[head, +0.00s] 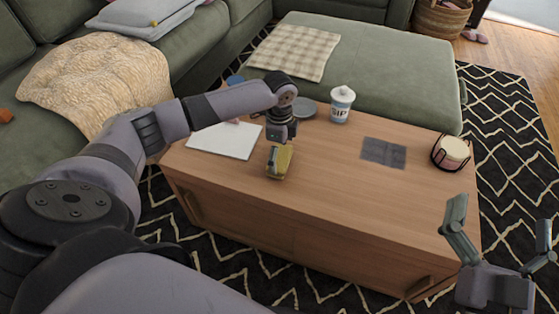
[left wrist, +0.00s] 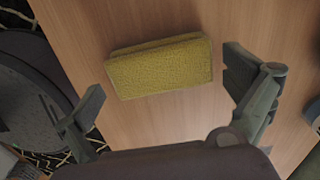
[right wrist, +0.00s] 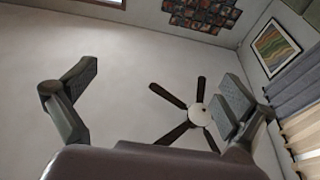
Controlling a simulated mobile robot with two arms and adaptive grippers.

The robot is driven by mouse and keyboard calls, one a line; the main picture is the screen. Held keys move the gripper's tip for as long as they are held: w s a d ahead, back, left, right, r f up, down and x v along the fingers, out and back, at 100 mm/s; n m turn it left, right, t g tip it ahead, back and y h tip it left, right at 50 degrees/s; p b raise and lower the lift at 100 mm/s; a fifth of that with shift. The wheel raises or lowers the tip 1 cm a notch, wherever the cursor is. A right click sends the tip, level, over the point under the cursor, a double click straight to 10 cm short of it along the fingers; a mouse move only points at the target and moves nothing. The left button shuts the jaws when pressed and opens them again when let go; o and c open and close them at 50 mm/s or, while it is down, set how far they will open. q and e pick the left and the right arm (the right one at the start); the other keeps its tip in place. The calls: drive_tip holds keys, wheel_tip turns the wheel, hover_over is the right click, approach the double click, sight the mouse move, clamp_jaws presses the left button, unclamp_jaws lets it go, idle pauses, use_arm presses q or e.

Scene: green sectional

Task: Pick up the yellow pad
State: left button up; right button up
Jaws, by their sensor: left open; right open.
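The yellow pad (head: 284,164) lies on the wooden coffee table (head: 330,215), left of its middle. In the left wrist view the yellow pad (left wrist: 160,67) looks like a thick, textured block lying flat. My left gripper (head: 280,152) is above the pad and partly hides it in the head view. Its fingers (left wrist: 170,95) are open, with the pad beyond and between them; I see no contact. My right gripper (head: 500,235) is open and empty, at the right front of the table. In the right wrist view its fingers (right wrist: 155,100) are spread with nothing between them.
A white sheet (head: 225,140) lies left of the pad. A grey plate (head: 303,107), a white-and-blue container (head: 341,104), a dark grey mat (head: 383,153) and a round holder with a cream top (head: 452,151) are also on the table. The front right tabletop is clear.

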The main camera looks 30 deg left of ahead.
use_arm(q)
wheel_tip(320, 180, down, 2)
drive_tip(key=shift+f+b, duration=0.1)
drive_tip(key=shift+b, duration=0.2)
use_arm(e)
drive_tip(key=r+t, duration=0.1)
drive_tip(key=s+r, duration=0.1)
drive_tip(key=r+t+y, duration=0.1)
drive_tip(key=r, duration=0.1)
drive_tip(key=shift+s+t, duration=0.3)
drive_tip(key=shift+s, duration=0.05)
use_arm(q)
drive_tip(key=c, duration=0.8)
drive_tip(key=shift+o, duration=0.2)
use_arm(e)
drive_tip(key=shift+f, duration=0.1)
use_arm(q)
drive_tip(key=shift+r, duration=0.25)
use_arm(e)
drive_tip(key=shift+w, duration=0.1)
